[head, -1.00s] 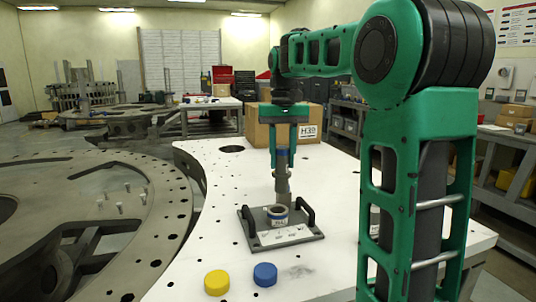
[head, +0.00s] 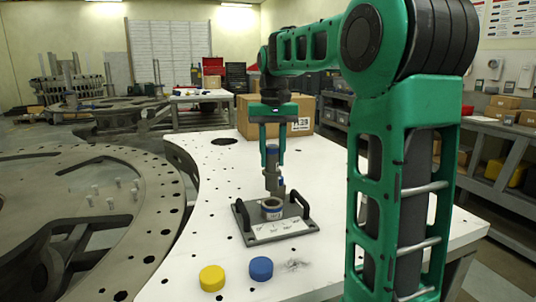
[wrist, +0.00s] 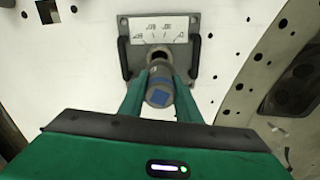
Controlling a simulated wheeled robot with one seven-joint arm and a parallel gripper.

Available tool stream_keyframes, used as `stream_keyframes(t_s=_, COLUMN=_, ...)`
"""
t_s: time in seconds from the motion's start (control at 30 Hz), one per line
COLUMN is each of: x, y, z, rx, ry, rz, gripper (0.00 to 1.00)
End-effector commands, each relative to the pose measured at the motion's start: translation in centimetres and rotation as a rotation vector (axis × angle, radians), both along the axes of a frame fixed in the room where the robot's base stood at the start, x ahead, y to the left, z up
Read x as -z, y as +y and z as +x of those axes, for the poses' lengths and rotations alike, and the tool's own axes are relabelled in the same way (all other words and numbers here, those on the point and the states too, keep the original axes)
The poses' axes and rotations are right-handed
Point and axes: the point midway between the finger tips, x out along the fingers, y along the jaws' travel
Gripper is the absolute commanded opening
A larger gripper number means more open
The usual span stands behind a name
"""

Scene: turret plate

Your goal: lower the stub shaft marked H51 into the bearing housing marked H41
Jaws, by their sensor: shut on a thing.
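The stub shaft (head: 272,178) is a grey stepped cylinder with a blue top. It is upright between the fingers of my gripper (head: 272,162), which is shut on it. The wrist view shows the shaft (wrist: 160,84) from above with a blue square on its end. The bearing housing (head: 272,210) is a short grey ring with a pale label, on a plate on the white table. The shaft's lower end is close over the housing's far side. In the wrist view part of the housing's dark bore (wrist: 159,53) shows beyond the shaft. I cannot read either marking.
The base plate (head: 246,237) has dark handles on both sides and a white marked card. A yellow cap (head: 212,278) and a blue cap (head: 261,268) lie nearer on the table. A cardboard box (head: 246,122) stands behind. A large holed metal ring (head: 148,228) is at left.

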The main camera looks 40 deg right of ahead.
Motion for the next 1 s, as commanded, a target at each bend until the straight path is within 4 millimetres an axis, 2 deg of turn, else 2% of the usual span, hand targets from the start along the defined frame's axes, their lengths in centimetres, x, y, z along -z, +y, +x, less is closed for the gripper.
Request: stream_keyframes(t_s=1.0, x=4.0, y=-0.1, z=0.0, rx=0.001, ry=-0.001, rz=0.0, gripper=0.0)
